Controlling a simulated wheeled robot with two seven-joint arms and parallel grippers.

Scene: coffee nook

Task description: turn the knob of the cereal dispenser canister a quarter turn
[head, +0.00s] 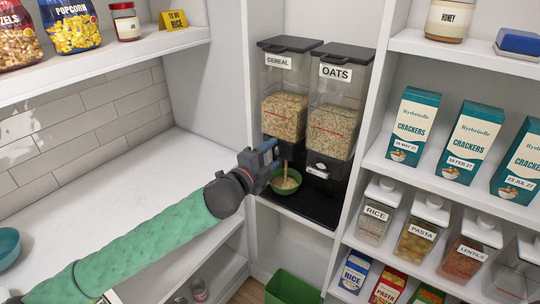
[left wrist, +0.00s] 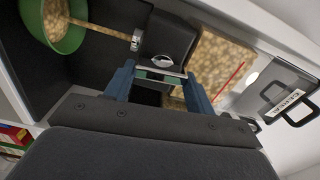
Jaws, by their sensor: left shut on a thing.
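The cereal canister (head: 284,115) is the left one of two clear dispensers with black lids, and its label reads CEREAL. It is part full of tan flakes, which also show in the left wrist view (left wrist: 215,62). My left gripper (head: 272,158) is at its base, shut on the knob. In the left wrist view the blue fingers (left wrist: 158,85) stand on both sides of the knob (left wrist: 160,73). A stream of cereal falls from the spout into a green bowl (head: 284,190). In the head view my gripper hides the knob. My right gripper is out of view.
The OATS canister (head: 335,105) stands close on the right, with its own knob (head: 318,171). Shelves at right hold cracker boxes (head: 470,140) and food jars (head: 417,240). The white counter (head: 130,190) at left is mostly clear. A green bin (head: 292,288) is below.

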